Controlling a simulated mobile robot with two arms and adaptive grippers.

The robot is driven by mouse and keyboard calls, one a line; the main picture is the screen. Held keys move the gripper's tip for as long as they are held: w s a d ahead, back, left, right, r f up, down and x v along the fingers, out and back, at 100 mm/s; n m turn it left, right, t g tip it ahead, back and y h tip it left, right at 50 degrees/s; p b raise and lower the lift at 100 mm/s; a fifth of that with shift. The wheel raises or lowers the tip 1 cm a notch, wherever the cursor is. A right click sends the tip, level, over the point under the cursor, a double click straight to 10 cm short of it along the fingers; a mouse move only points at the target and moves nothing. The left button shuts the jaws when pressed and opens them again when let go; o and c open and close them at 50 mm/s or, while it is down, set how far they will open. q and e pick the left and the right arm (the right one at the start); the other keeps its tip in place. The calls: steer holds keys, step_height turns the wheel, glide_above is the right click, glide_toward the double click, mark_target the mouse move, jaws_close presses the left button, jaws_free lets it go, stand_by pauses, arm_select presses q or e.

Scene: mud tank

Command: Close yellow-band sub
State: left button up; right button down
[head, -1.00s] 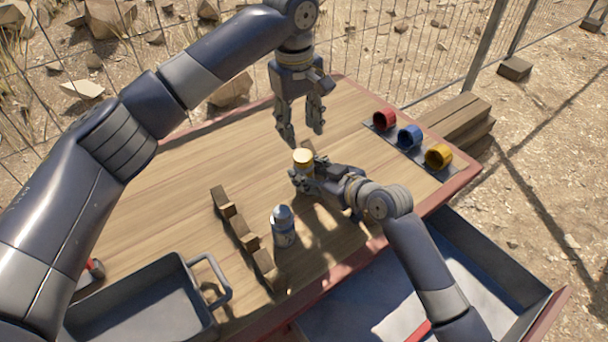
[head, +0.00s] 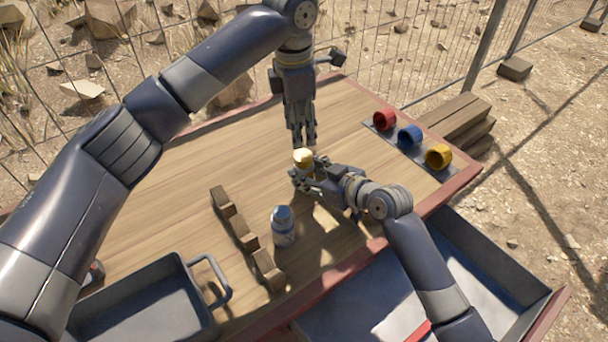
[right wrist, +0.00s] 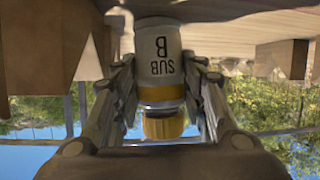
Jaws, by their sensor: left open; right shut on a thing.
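The yellow-band sub (head: 303,157) is upright between the fingers of my right gripper (head: 306,180), over the middle of the table. In the right wrist view, which is upside down, the sub (right wrist: 160,60) is white, marked SUB B, with a yellow band and a narrower yellow end piece; I cannot tell if that piece is a cap or a neck. My right gripper is shut on its body. My left gripper (head: 300,138) points down just above the sub's top, open. Its fingers show nearly edge-on; contact is unclear. A yellow cup-shaped cap (head: 438,157) lies at the right.
A red cap (head: 384,120) and a blue cap (head: 410,137) lie in the same row. A grey sub (head: 283,227) stands beside a notched wooden rack (head: 240,230). A grey handled tray (head: 150,295) is at front left. The table's left-back area is clear.

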mark_target(302, 155)
arm_select(q)
steer(key=shift+w+d+f, duration=0.1)
steer(key=shift+w+f, duration=0.05)
steer(key=shift+f, duration=1.85)
steer(key=shift+w+d+f, duration=0.1)
steer(key=shift+f, duration=1.9)
steer(key=c, duration=0.9)
steer(key=m, duration=0.7)
steer(key=o, duration=1.2)
steer(key=shift+c, duration=0.2)
